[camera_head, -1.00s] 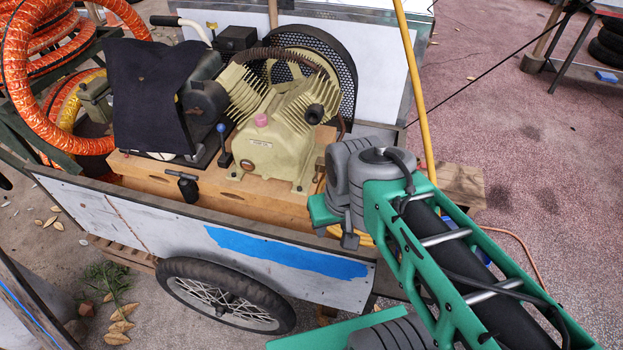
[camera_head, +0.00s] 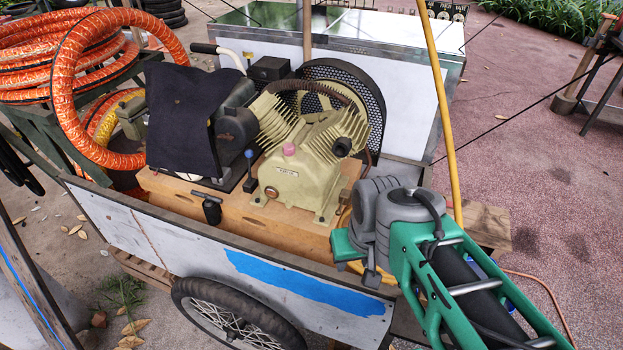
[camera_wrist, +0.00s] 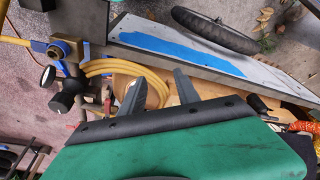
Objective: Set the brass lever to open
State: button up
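A brass fitting (camera_wrist: 68,48) with a blue part beside it shows at the upper left of the wrist view. I cannot tell which part of it is the lever, or how the lever is set. Dark round knobs (camera_wrist: 62,100) sit just below it. My gripper (camera_wrist: 158,74) has its two grey fingers apart with nothing between them. It is to the right of the fitting in that view and apart from it, over a coiled yellow hose (camera_wrist: 103,68). In the head view my arm covers this corner of the cart, and the brass fitting cannot be made out.
The cream compressor (camera_head: 300,180) stands on a wooden base inside the cart (camera_head: 150,225). A slanted yellow pole (camera_head: 445,110) rises behind my wrist. A dark cloth (camera_head: 180,110) and orange hoses (camera_head: 65,85) are at left. Open paving (camera_head: 560,190) lies at right.

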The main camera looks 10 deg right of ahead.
aim_at(337, 212)
jog(key=k, duration=1)
jog(key=u, duration=1.7)
jog(key=i, duration=1.35)
jog(key=z, duration=1.55)
